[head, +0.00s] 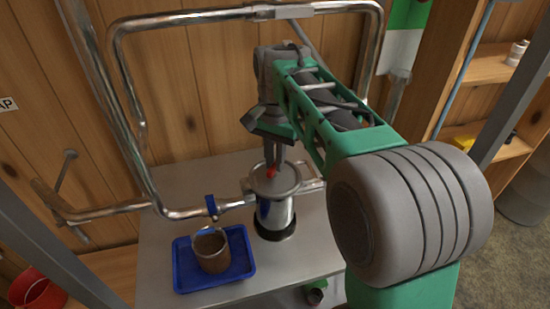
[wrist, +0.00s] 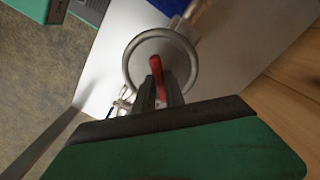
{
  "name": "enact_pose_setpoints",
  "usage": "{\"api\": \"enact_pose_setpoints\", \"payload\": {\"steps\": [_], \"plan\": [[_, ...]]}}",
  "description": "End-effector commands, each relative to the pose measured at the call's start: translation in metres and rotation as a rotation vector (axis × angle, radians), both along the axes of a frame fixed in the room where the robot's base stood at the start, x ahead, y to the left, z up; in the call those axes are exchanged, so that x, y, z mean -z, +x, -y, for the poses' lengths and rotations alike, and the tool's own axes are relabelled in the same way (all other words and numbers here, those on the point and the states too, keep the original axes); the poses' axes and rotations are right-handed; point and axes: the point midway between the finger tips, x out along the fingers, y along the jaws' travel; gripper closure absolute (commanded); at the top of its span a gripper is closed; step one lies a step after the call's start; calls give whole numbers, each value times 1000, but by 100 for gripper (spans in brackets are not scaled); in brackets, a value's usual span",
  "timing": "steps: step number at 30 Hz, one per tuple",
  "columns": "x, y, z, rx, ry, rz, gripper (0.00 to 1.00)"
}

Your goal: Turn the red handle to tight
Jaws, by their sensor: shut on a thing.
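The red handle (wrist: 156,66) stands out from the top of a round metal cap in the wrist view. In the head view a small red bit of it (head: 271,172) shows under my gripper (head: 274,164). My gripper, which also shows in the wrist view (wrist: 157,88), points down at the cap and is shut on the red handle. The cap's round rim (head: 272,192) tops a shiny metal cylinder (head: 275,213) with a dark base. The fingers hide part of the handle, and I see no mark for tight.
A blue tray (head: 182,266) holding a brown cup (head: 211,253) sits left of the cylinder on the grey table (head: 160,200). A blue-handled valve (head: 211,204) and metal pipes (head: 120,95) stand close on the left and behind. A red bucket (head: 38,290) is at the far lower left.

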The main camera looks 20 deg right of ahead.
Motion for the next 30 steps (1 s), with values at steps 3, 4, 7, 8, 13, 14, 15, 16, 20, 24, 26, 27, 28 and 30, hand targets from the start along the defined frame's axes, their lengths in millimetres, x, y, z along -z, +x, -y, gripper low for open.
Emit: {"api": "enact_pose_setpoints", "payload": {"steps": [3,4,7,8,13,14,15,16,20,24,26,27,28,30], "plan": [[0,0,0,105,0,-2,100],[0,0,0,134,0,-2,100],[0,-1,0,229,0,-2,100],[-1,-1,0,257,0,-2,100],[0,-1,0,413,0,-2,100],[0,-1,0,439,0,-2,100],[0,-1,0,472,0,-2,100],[0,-1,-1,496,-1,-3,100],[0,-1,-1,589,-1,-3,100],[0,-1,-1,664,-1,-3,100],[0,-1,-1,689,-1,-3,100],[0,-1,-1,704,-1,-3,100],[0,0,-1,713,-1,-3,100],[0,0,-1,730,0,-2,100]]}}
